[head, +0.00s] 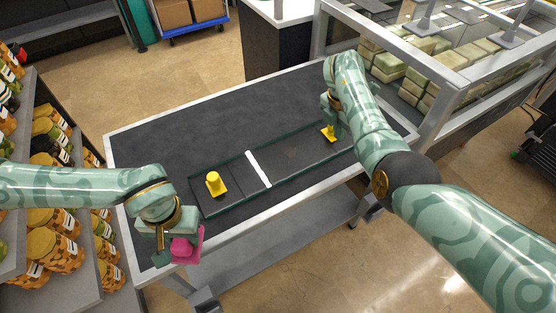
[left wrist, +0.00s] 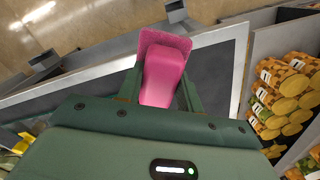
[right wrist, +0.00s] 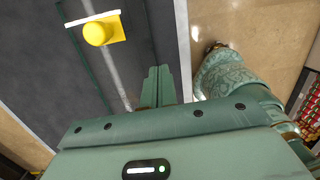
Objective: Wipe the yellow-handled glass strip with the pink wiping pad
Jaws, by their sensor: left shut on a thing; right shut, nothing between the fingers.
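The glass strip (head: 238,177) lies flat on the dark table top, thin and see-through with dark green edges. A yellow handle (head: 215,184) stands near its left end, and a second yellow handle (head: 328,133) is near its right end, partly behind my right arm. My left gripper (head: 176,248) is shut on the pink wiping pad (head: 188,245), off the left end of the strip by the table's front edge; the pad also shows in the left wrist view (left wrist: 163,72). My right gripper (right wrist: 157,84) is shut and empty, beside the right yellow handle (right wrist: 97,34) and not holding it.
A white band (head: 258,168) crosses the strip. The table (head: 205,119) is clear behind the strip. Shelves of jars (head: 45,245) stand close on the left. A glass-fronted case with pale blocks (head: 405,85) is at the right.

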